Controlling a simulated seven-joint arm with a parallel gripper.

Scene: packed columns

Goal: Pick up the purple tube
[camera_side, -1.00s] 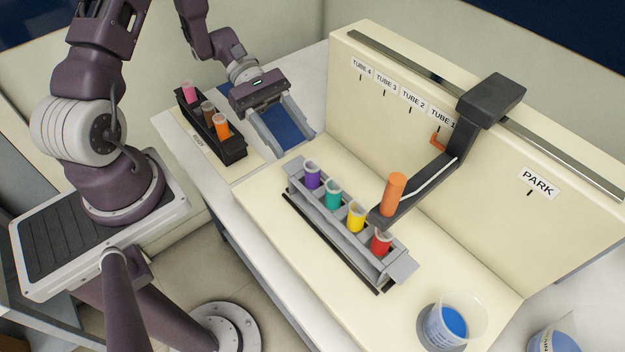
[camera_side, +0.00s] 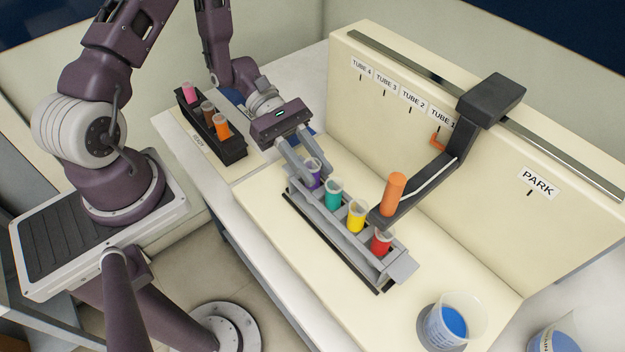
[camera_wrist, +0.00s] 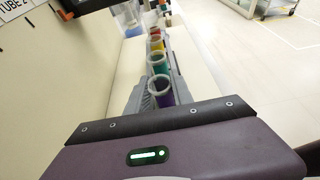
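The purple tube (camera_side: 314,180) stands upright at the far left end of the grey rack (camera_side: 331,222). In the wrist view the purple tube (camera_wrist: 162,97) is the nearest one, with its open rim facing me. My gripper (camera_side: 312,174) is low over that end of the rack, with one finger on each side of the purple tube. The fingers are close to its walls; whether they press on it cannot be seen clearly. The tube still sits in the rack.
Teal (camera_side: 333,196), yellow (camera_side: 356,218) and red (camera_side: 381,244) tubes follow in the same rack. A dark overhead arm (camera_side: 440,175) holding an orange cylinder (camera_side: 394,194) reaches over the red end. A black rack (camera_side: 228,150) with three tubes stands left; a beaker (camera_side: 452,322) stands front right.

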